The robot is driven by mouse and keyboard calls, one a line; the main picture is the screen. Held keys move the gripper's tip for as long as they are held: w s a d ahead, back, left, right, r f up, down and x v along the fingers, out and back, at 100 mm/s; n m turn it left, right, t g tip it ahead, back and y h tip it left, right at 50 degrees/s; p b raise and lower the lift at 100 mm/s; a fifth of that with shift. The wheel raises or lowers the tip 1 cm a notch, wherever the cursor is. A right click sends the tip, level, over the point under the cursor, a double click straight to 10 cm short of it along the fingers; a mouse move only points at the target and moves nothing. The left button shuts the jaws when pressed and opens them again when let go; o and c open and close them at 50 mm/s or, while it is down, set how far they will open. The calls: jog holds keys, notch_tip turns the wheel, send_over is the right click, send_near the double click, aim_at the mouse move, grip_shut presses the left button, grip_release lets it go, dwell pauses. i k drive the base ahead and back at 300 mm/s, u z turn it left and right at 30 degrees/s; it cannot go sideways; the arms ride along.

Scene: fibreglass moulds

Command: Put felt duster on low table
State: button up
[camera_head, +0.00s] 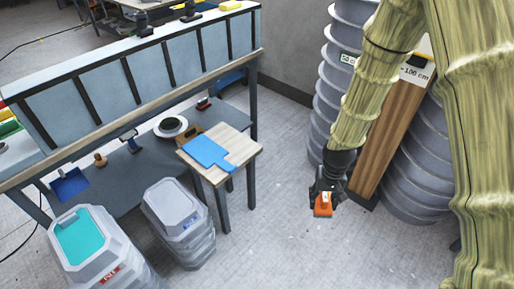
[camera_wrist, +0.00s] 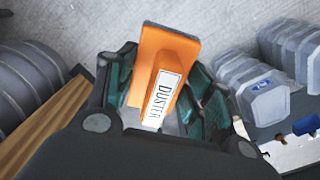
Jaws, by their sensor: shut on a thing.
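The felt duster is an orange block with a white label reading DUSTER. In the wrist view the duster (camera_wrist: 172,45) sits between the fingers of my gripper (camera_wrist: 165,95), which is shut on it. In the head view my gripper (camera_head: 327,190) hangs over open floor at the right of centre, with the orange duster (camera_head: 323,208) below its fingers. The low table (camera_head: 248,153) is a small pale wooden table left of my gripper, with a gap of floor between. A blue paddle-shaped board (camera_head: 207,152) lies on its top.
Lidded grey bins (camera_head: 180,207) stand left of the low table. A long workbench (camera_head: 130,85) with a lower shelf runs behind it. Large grey ribbed moulds (camera_head: 335,60) and a wooden plank (camera_head: 392,135) stand close by my arm. Floor between is clear.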

aim_at(239, 143)
jog(key=z, duration=0.1)
jog(key=i, duration=1.4)
jog(key=u, duration=1.2)
